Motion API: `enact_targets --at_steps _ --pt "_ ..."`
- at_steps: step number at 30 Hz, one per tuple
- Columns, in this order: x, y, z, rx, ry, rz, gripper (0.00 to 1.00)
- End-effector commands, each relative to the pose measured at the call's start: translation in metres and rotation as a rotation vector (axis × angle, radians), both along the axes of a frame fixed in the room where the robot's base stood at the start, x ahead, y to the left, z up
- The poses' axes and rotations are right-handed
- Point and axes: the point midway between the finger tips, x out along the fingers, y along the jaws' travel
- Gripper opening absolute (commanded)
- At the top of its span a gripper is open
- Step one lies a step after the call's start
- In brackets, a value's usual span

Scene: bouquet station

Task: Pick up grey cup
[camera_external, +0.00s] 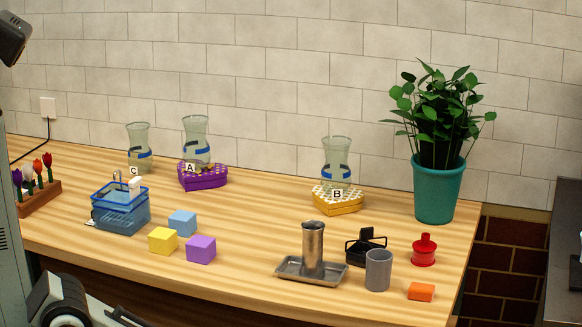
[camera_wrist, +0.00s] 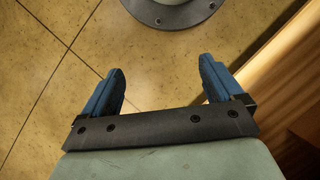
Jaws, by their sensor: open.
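The grey cup (camera_external: 378,270) stands upright on the wooden table near its front right, just right of a metal tray. A taller metal cylinder (camera_external: 312,248) stands on that tray. In the wrist view my gripper (camera_wrist: 160,82) is open and empty, with two blue fingers apart over the tiled floor. The grey cup is not in the wrist view. In the external view parts of my arm show at the left edge and bottom left, far from the cup; my fingers cannot be made out there.
A black holder (camera_external: 366,245) stands close behind the cup. A red stamp-like piece (camera_external: 424,250) and an orange block (camera_external: 421,292) are to its right. The metal tray (camera_external: 290,277) is to its left. A potted plant (camera_external: 437,190) stands behind. Coloured blocks (camera_external: 201,250) are at mid-left.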

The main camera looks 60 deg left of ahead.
Motion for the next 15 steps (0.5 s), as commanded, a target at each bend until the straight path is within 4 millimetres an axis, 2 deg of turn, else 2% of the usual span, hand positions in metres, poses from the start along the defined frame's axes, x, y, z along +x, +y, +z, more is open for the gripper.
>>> enact_targets --at_steps 1,3,8,15 --pt "0.019 -0.006 0.006 0.001 -0.020 0.012 0.94" --pt "0.040 -0.016 0.015 0.001 -0.042 0.034 0.94" --pt "0.087 -0.038 0.040 -0.002 -0.092 0.087 0.94" --pt "0.151 -0.076 0.088 -0.020 -0.161 0.161 0.94"
